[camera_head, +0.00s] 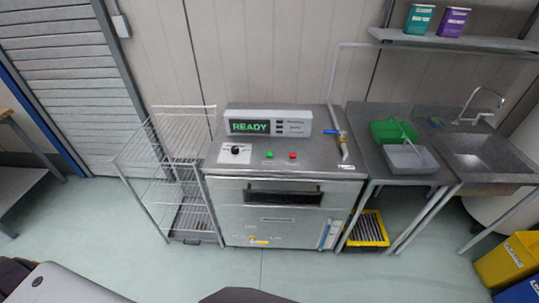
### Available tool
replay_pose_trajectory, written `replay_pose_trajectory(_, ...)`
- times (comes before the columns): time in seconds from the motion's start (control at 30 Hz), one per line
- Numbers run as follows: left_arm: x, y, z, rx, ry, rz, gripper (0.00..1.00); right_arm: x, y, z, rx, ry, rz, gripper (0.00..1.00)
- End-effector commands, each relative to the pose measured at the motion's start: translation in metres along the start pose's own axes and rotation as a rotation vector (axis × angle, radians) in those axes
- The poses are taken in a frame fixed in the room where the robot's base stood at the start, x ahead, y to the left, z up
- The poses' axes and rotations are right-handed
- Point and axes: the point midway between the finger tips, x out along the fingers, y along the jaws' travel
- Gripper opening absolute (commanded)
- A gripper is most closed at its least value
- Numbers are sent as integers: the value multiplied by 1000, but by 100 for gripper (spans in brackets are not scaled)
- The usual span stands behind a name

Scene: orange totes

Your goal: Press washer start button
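The washer (270,220) is a steel box-shaped machine in the middle of the head view, against the wall. A display unit (267,123) on its top reads READY in green. On the top surface are a black knob (235,150), a green button (269,154) and a red button (292,155). None of these buttons is covered. Neither of my grippers is in view; only dark and grey parts of my own body show at the bottom edge, well short of the washer.
A wire rack (170,165) stands left of the washer. To the right are a steel table with a green bin (391,132) and grey bin (410,158), then a sink (494,153). A yellow crate (372,229) sits below. The floor before the washer is clear.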

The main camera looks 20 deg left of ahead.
Motion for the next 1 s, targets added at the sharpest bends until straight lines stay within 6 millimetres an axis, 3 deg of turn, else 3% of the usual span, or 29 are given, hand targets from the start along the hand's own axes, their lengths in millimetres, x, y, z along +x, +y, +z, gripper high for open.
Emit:
replay_pose_trajectory(0.07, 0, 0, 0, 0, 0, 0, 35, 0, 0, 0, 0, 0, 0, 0)
replay_pose_trajectory(0.33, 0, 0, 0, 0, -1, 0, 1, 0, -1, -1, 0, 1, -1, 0)
replay_pose_trajectory(1.0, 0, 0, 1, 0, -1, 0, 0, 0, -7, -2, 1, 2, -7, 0)
